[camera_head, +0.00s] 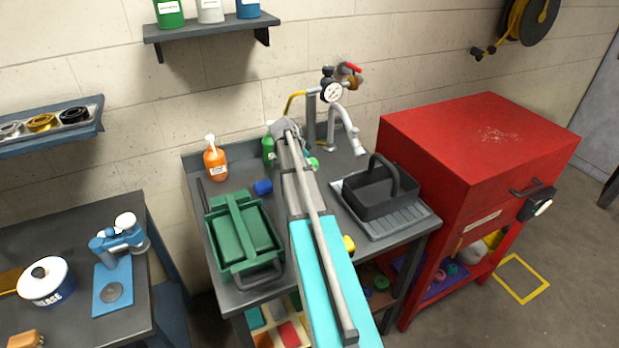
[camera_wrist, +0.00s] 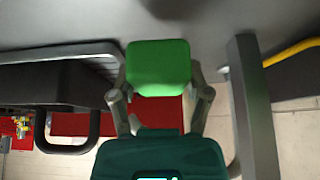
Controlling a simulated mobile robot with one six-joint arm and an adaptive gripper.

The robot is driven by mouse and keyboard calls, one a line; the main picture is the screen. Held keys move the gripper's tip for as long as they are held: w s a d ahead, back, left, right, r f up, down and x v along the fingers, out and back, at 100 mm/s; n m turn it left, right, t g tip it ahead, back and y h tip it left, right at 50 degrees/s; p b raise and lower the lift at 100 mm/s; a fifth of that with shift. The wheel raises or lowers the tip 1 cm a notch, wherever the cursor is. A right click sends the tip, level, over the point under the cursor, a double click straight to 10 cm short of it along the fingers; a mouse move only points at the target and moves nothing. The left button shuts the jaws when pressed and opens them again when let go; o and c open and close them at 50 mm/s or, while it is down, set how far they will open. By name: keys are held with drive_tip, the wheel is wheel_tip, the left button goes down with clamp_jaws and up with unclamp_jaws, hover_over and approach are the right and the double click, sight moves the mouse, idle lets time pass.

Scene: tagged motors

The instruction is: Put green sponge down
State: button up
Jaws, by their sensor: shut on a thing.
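My gripper (camera_wrist: 160,92) is shut on the green sponge (camera_wrist: 158,66), a bright green block between the two fingers in the wrist view. The grey bench top (camera_wrist: 205,30) shows beyond the sponge; I cannot tell whether they touch. In the head view my arm crosses over the bench (camera_head: 212,276) and hides most of the gripper. A small bright green patch (camera_head: 313,163) shows just right of the arm and may be the sponge.
A black caddy (camera_head: 372,200) stands on a grey ribbed tray (camera_head: 408,226) at the right. A tap (camera_head: 345,125) and a post (camera_wrist: 250,110) stand at the back.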

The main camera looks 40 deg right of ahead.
drive_tip(key=shift+w+d+f, duration=0.15)
drive_tip(key=shift+d+f, duration=0.05)
drive_tip(key=shift+f, duration=0.05)
drive_tip(key=shift+w+d+f+b, duration=0.3)
drive_tip(key=shift+d+f+b, duration=0.05)
drive_tip(key=shift+f+b, duration=1.7)
drive_tip(key=shift+b, duration=0.05)
drive_tip(key=shift+f, duration=0.1)
drive_tip(key=o, duration=1.1)
drive_tip(key=shift+r, duration=0.2)
